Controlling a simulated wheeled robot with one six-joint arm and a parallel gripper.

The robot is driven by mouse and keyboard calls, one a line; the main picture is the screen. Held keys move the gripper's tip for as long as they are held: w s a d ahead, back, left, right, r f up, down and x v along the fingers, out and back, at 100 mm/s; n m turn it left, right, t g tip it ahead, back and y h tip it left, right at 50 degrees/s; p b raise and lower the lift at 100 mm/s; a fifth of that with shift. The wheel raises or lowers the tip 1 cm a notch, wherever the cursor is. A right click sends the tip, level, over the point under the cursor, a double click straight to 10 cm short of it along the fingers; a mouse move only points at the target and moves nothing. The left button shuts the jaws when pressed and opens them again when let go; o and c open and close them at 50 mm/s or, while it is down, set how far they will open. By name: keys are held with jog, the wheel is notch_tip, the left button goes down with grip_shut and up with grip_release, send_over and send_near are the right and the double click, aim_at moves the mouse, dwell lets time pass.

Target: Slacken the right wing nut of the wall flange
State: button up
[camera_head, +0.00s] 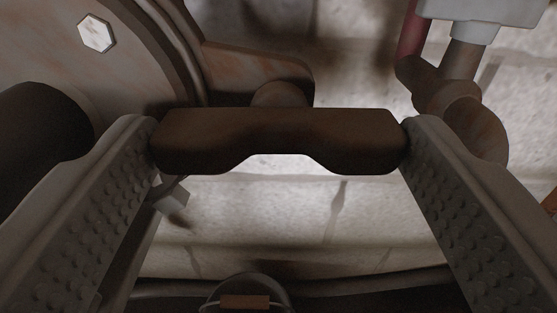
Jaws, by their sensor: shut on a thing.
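The dark brown wing nut (278,130) lies level across the middle of the view, with a wing at each end and a notch in its lower edge. It sits in front of a short round stud or boss (280,95) on the lug of the rusty wall flange (250,68), at upper left. My gripper (278,142) is shut on the wing nut, one studded finger touching each wing end. The stud's thread and the nut's back are hidden.
A pale hex bolt head (96,34) is on the flange face, and a dark round part (40,125) is at left. Rusty pipework (450,85) with a red pipe (411,35) stands close by the right finger. A dark rim with a handle (246,300) is at the bottom. Pale wall lies behind.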

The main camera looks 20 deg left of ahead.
jog(key=n, duration=0.4)
jog(key=shift+n, duration=0.4)
jog(key=n, duration=0.4)
jog(key=shift+n, duration=0.3)
jog(key=n, duration=0.4)
jog(key=shift+a+f+n, duration=0.1)
jog(key=shift+n, duration=2.4)
jog(key=o, duration=1)
jog(key=v, duration=1.7)
jog(key=shift+s, duration=0.25)
